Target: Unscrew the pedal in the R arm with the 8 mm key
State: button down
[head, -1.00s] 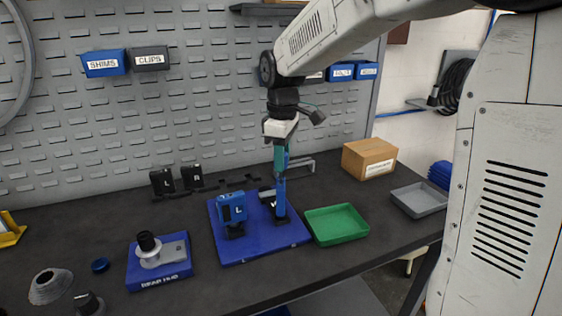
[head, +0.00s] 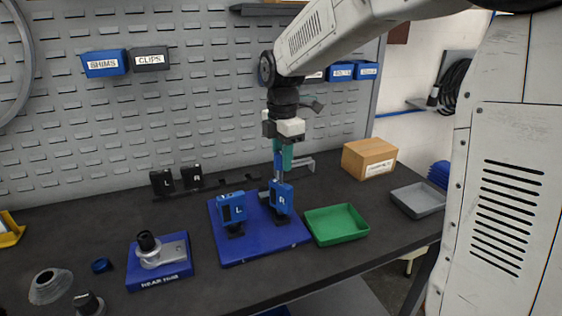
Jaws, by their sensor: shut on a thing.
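The blue pedal marked R (head: 281,198) stands upright at the right of a blue base plate (head: 258,250). My gripper (head: 283,160) points down just above and behind this pedal, its teal fingers close together. It is shut on a slim blue tool, which I take to be the 8 mm key (head: 278,168). The key's lower end is behind or at the top of the R pedal, so I cannot tell whether it is seated. The R arm itself is mostly hidden by the pedal. A matching blue pedal marked L (head: 232,209) stands to its left on the same plate.
An empty green tray (head: 337,226) lies right of the plate, with a grey tray (head: 417,200) and a cardboard box (head: 369,158) farther right. A blue hub stand (head: 160,278) is at front left. Black blocks marked L (head: 161,182) and R (head: 191,177) stand behind.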

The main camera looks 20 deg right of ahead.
jog(key=shift+s+f+n, duration=0.1)
jog(key=shift+f+n, duration=0.1)
jog(key=shift+n, duration=0.9)
jog(key=shift+r, duration=0.2)
jog(key=shift+r, duration=0.4)
